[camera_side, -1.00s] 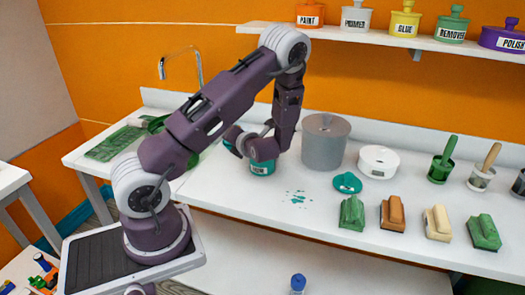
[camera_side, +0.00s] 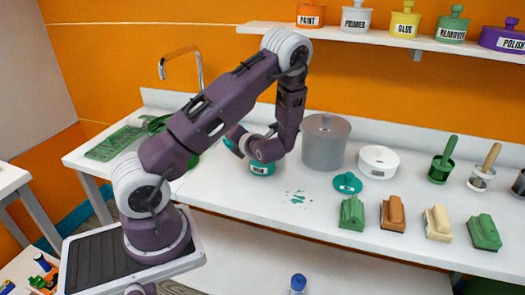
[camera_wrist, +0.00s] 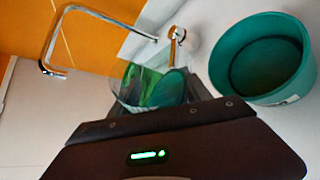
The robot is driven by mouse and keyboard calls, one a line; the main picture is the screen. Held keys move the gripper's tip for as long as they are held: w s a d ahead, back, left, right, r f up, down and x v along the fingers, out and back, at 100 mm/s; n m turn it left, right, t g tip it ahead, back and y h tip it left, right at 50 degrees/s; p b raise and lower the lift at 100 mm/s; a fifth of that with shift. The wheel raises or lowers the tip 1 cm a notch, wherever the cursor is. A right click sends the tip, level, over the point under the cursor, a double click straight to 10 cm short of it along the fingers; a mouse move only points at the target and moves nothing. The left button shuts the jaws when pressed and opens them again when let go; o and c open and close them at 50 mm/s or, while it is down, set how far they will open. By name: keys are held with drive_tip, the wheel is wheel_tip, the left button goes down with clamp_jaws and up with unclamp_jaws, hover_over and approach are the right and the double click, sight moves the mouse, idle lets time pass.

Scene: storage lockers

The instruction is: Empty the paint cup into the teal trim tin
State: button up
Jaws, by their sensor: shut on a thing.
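A clear paint cup (camera_wrist: 140,88) with green and teal inside shows in the wrist view, held just beyond my gripper (camera_wrist: 155,100). My gripper is shut on the cup. The open teal trim tin (camera_wrist: 262,62) is to the right of the cup in the wrist view, apart from it in the picture; its inside looks dark teal. In the side view, the tin (camera_side: 263,170) stands upright on the counter, partly hidden behind my wrist. My gripper (camera_side: 234,138) is at its upper left there, and the cup is mostly hidden. I cannot tell the cup's exact tilt.
A grey pot (camera_side: 325,145) stands close right of the tin. A teal lid (camera_side: 347,183) and teal splashes (camera_side: 297,197) lie in front. A white round container (camera_side: 378,161), several blocks and brush cups are farther right. A tap (camera_side: 180,62) and green tray (camera_side: 115,143) are left.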

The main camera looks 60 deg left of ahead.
drive_tip(key=shift+s+r+m+g, duration=0.1)
drive_tip(key=shift+r+m+g, duration=0.2)
drive_tip(key=shift+r+m, duration=0.1)
idle(0.3)
drive_tip(key=shift+f+m+g+y, duration=0.3)
drive_tip(key=shift+m+y, duration=0.1)
drive_tip(key=shift+m, duration=0.2)
idle(0.5)
drive_tip(key=shift+r+m+g, duration=0.3)
drive_tip(key=shift+r+m, duration=0.2)
drive_tip(key=shift+m, duration=0.1)
idle(0.7)
drive_tip(key=shift+w+d+r+m+g+y, duration=0.1)
drive_tip(key=shift+w+r+m+g+y, duration=0.2)
drive_tip(key=shift+w+r+m+y, duration=0.25)
idle(0.8)
drive_tip(key=shift+w+f+m+g, duration=0.3)
drive_tip(key=shift+f+m, duration=0.05)
drive_tip(key=shift+m, duration=0.5)
idle(0.8)
